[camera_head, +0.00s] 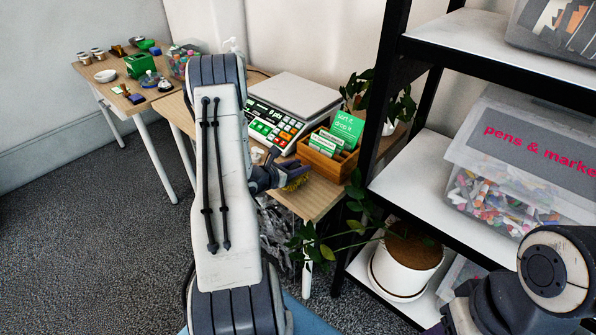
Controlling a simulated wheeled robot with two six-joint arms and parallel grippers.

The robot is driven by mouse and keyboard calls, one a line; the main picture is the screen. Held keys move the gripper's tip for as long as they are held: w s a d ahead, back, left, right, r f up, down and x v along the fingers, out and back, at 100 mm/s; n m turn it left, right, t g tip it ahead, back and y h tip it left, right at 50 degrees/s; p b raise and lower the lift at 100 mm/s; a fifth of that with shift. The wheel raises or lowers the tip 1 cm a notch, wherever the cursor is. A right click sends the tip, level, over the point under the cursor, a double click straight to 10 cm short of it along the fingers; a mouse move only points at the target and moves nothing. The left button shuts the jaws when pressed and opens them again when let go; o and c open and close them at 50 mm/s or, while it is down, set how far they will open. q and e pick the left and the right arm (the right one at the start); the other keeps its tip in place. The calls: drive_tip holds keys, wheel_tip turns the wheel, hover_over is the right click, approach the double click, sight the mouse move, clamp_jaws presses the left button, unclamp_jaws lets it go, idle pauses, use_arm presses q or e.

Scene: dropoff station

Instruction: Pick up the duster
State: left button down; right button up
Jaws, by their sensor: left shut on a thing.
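The duster (298,183) shows as a small patch of yellow bristles by the near edge of the wooden table (318,201). My left gripper (284,177) is shut on it, just in front of the wooden card box. The dark jaws hide most of the duster, and I cannot tell whether it touches the table. My left arm crosses the middle of the view. Part of my right arm shows at the lower right, with its gripper out of view.
A scale with coloured keys (276,128) and a wooden card box (330,152) stand close behind the gripper. A black-framed shelf (440,185) with a tub of pens (525,165) rises at right. A potted plant (400,265) sits low. Grey floor is clear at left.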

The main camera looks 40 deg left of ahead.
sight(301, 165)
use_arm(q)
drive_tip(key=r, duration=0.1)
drive_tip(key=d+r, duration=0.1)
drive_tip(key=r, duration=0.1)
drive_tip(key=shift+s, duration=0.15)
drive_tip(key=s+d+r+p, duration=0.1)
drive_tip(key=s+d+r, duration=0.2)
drive_tip(key=d+r, duration=0.3)
drive_tip(key=d, duration=0.4)
drive_tip(key=shift+s+r+p, duration=0.15)
drive_tip(key=shift+s+p, duration=0.05)
drive_tip(key=shift+p, duration=0.2)
drive_tip(key=shift+d, duration=0.1)
drive_tip(key=c, duration=1.1)
unclamp_jaws()
clamp_jaws()
